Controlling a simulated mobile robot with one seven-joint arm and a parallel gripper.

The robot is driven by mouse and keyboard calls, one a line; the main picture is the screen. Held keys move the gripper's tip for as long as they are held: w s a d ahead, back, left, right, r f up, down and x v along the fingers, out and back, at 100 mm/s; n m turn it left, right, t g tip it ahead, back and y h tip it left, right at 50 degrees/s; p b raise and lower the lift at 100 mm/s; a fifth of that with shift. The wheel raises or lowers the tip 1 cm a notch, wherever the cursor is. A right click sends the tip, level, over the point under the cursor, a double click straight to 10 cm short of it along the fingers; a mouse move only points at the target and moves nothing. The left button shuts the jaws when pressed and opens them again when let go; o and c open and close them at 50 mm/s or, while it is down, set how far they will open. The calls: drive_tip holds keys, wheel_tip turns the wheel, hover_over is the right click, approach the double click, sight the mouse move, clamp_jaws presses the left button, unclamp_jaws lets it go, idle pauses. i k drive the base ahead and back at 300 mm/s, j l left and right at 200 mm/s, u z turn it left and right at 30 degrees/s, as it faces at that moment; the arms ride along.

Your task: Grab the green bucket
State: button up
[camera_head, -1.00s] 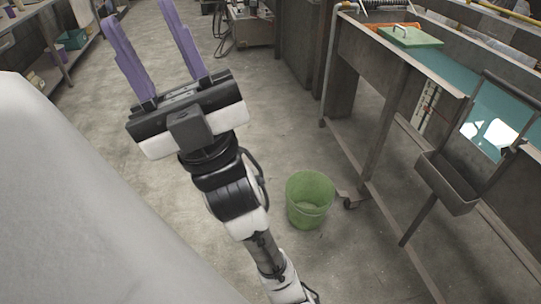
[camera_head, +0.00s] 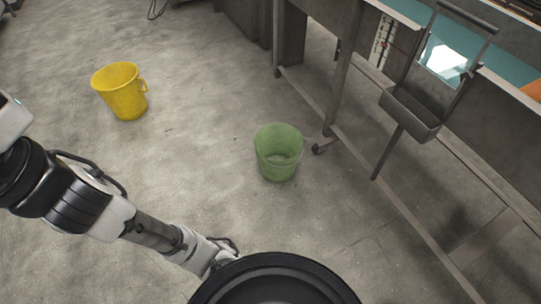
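The green bucket (camera_head: 278,155) stands upright on the concrete floor near the middle of the head view. Its open top faces up and it looks empty. It stands close to a caster of the workbench frame on its right. My arm reaches out to the left, well apart from the bucket. My gripper is outside the left edge of the picture, so its fingers are hidden.
A yellow bucket (camera_head: 121,91) stands on the floor at the upper left. A metal workbench (camera_head: 345,75) with legs, low rails and a hanging tray (camera_head: 410,113) borders the right side. The floor (camera_head: 195,150) between the buckets is clear.

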sight(278, 147)
drive_tip(key=i+j+z, duration=0.4)
drive_tip(key=i, duration=0.25)
drive_tip(key=i+j+z, duration=0.35)
drive_tip(key=i+j, duration=0.15)
drive_tip(key=i, duration=0.1)
